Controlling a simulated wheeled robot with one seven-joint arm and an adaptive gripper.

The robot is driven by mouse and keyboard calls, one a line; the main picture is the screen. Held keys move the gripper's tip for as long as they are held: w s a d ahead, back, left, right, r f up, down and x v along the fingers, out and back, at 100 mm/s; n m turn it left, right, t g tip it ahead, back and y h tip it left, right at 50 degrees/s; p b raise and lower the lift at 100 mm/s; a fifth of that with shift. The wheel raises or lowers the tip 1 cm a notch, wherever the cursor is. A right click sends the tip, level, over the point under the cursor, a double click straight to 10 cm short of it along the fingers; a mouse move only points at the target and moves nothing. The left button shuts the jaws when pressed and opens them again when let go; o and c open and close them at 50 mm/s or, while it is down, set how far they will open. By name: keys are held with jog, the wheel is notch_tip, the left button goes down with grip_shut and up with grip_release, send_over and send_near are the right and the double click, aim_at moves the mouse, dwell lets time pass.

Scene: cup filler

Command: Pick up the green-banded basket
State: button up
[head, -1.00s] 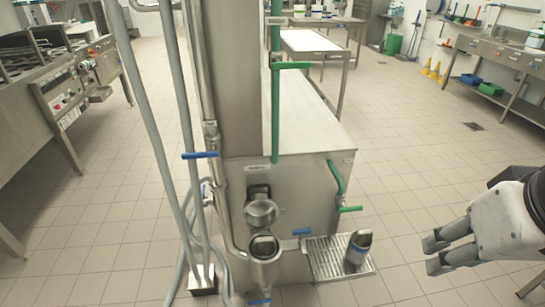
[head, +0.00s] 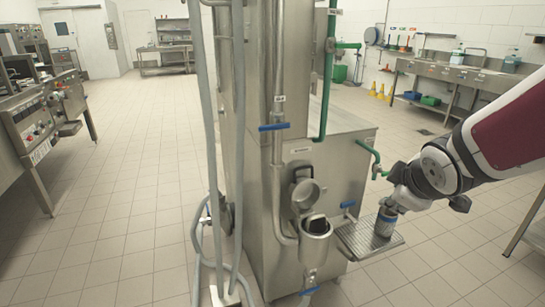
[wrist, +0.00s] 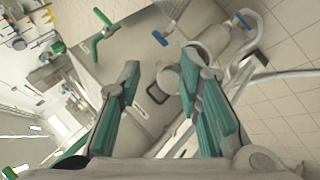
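I cannot make out a green-banded basket in either view. In the head view the fingers are hard to make out.
The steel machine (head: 267,160) stands close, with blue and green valve handles and a cup-shaped holder (head: 316,245) on its front. Grey hoses (head: 208,110) run down its left side. A sink counter (head: 450,78) with blue and green bins below stands back right. Tiled floor is open to the left.

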jog(key=w+f+n+t+y+b, duration=0.1)
jog(key=w+f+n+y+b, duration=0.15)
jog(key=w+f, duration=0.35)
jog(key=w+f+n+t+y+b, duration=0.1)
jog(key=w+f+n+b, duration=0.3)
jog(key=f, duration=0.4)
jog(key=n+t+y+b, duration=0.5)
jog(key=n+y+b, duration=0.25)
jog(key=b, duration=0.25)
send_near(317, 216)
jog(key=shift+m, duration=0.3)
jog(key=b+x, duration=0.3)
jog(key=x, duration=0.7)
jog(key=shift+w+d+f, duration=0.1)
jog(key=shift+w+f, duration=0.1)
jog(key=shift+w, duration=0.05)
grip_shut()
